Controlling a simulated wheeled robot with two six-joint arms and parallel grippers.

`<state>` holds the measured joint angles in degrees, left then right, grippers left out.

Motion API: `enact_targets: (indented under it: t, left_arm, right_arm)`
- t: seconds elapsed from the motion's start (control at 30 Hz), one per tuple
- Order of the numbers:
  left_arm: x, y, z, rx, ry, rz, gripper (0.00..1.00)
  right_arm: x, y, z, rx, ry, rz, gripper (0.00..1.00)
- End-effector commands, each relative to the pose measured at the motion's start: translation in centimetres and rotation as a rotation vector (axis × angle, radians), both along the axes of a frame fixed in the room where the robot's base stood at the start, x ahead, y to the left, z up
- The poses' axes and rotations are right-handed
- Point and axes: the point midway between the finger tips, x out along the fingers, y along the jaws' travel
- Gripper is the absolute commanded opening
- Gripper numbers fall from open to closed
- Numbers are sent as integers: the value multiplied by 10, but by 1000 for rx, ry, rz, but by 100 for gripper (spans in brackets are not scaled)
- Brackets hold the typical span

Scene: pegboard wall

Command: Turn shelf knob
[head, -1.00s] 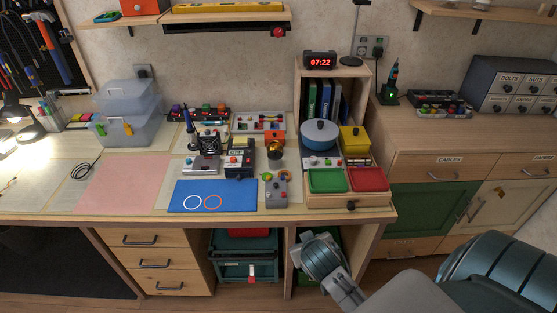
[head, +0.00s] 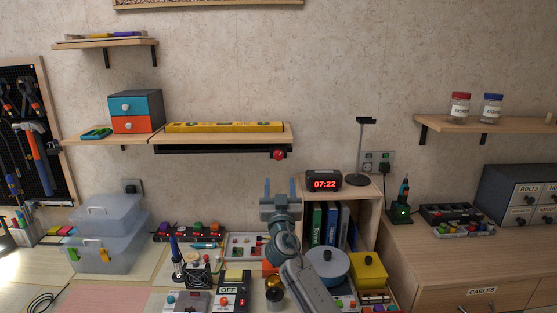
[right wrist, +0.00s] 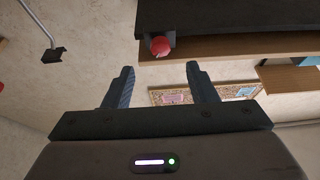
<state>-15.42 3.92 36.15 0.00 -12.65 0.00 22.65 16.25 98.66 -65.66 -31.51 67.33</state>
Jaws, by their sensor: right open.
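The red shelf knob (head: 278,154) sits at the right end of a dark bar under the middle wall shelf (head: 215,139). In the right wrist view the red knob (right wrist: 160,46) shows beyond my fingertips, a little above the gap between them. My right gripper (head: 281,187) is open and empty, raised with its fingers pointing up, below the knob and apart from it. In the right wrist view both fingers of the right gripper (right wrist: 160,75) stand wide apart with nothing between them. My left gripper is not in view.
A yellow level (head: 225,127) lies on the shelf. A clock (head: 324,181) and a thin stand (head: 361,150) are on the cabinet at right. The workbench below is crowded. The wall around the knob is clear.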

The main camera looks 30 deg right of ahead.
Motion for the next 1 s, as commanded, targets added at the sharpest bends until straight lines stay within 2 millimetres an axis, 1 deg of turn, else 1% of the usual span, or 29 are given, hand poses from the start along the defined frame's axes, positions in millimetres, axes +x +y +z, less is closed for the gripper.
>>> enact_targets:
  t: [0.03,0.17,0.2,0.3,0.37,0.43,0.6,0.7,0.8,1.0]
  left_arm:
    - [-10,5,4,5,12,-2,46]
    - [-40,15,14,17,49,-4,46]
    - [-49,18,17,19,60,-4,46]
    - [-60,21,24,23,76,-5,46]
    - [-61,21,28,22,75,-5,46]
    - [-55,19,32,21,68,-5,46]
    - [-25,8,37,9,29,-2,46]
    - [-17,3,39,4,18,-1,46]
    - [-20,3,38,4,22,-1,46]
    - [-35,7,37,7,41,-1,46]
  right_arm:
    - [4,-3,5,0,0,-1,52]
    - [20,-13,15,0,1,-3,52]
    - [27,-17,18,0,1,-2,52]
    - [43,-27,26,0,3,-4,52]
    - [51,-32,30,-1,2,-3,52]
    - [60,-38,33,0,3,-4,52]
    - [75,-47,38,0,2,-3,52]
    - [79,-49,39,1,2,-2,52]
    - [81,-50,39,1,3,-2,52]
    - [81,-50,39,1,3,-2,52]
